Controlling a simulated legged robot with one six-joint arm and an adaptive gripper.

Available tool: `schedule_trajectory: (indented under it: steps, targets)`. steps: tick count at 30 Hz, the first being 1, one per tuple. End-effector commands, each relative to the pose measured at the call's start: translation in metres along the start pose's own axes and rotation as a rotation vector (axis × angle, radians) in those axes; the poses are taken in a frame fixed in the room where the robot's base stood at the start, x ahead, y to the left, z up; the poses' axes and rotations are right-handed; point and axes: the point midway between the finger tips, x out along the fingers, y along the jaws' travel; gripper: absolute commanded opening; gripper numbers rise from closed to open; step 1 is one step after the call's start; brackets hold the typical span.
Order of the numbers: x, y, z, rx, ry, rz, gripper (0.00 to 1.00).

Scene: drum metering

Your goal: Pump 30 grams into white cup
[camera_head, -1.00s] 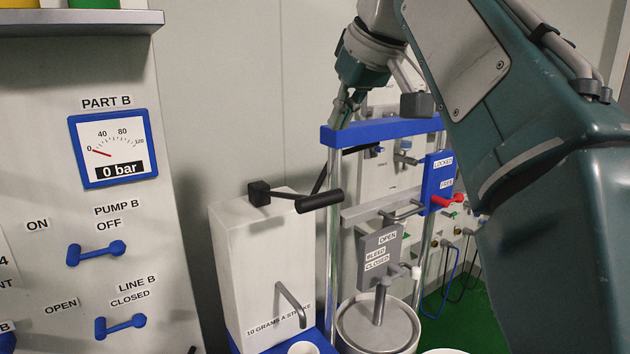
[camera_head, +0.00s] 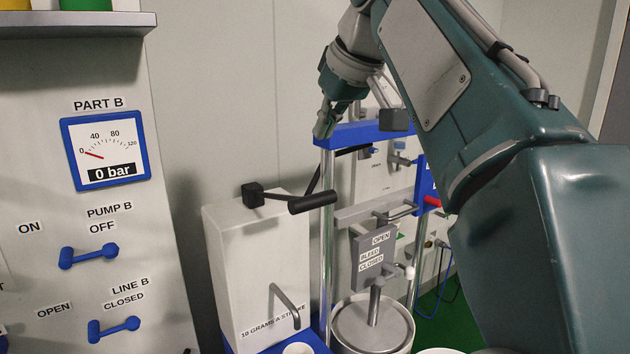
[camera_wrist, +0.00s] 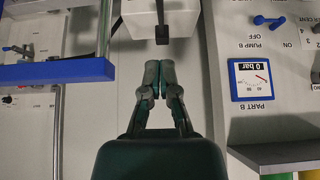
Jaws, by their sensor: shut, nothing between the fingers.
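The white pump box (camera_head: 255,265) reads "10 GRAMS A STROKE" and has a grey bent spout (camera_head: 286,305) on its front. Its black lever (camera_head: 312,202) lies across the top and points right. Under the spout, the rim of a white cup (camera_head: 298,349) shows at the bottom edge; its inside is cut off. My gripper (camera_head: 325,124) is shut and empty, above and behind the lever, near the blue crossbar. In the wrist view my gripper (camera_wrist: 160,64) points at the pump box (camera_wrist: 165,18), apart from the black lever block (camera_wrist: 162,35).
The blue crossbar (camera_head: 370,132) on steel posts stands right of the pump, over a round metal drum (camera_head: 373,325). A panel with a gauge (camera_head: 107,150) at 0 bar and blue handles stands at left. Another white rim (camera_head: 442,351) shows at bottom.

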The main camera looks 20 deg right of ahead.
Motion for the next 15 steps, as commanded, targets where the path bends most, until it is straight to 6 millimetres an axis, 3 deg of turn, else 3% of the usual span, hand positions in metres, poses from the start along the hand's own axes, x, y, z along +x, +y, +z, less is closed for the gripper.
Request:
schedule_trajectory:
  steps: [10, 15]
  targets:
    - [0.065, -0.001, 0.001, -0.001, -0.003, -0.001, 0.0]
    - [0.075, 0.0, 0.016, 0.0, -0.001, 0.0, 0.0]
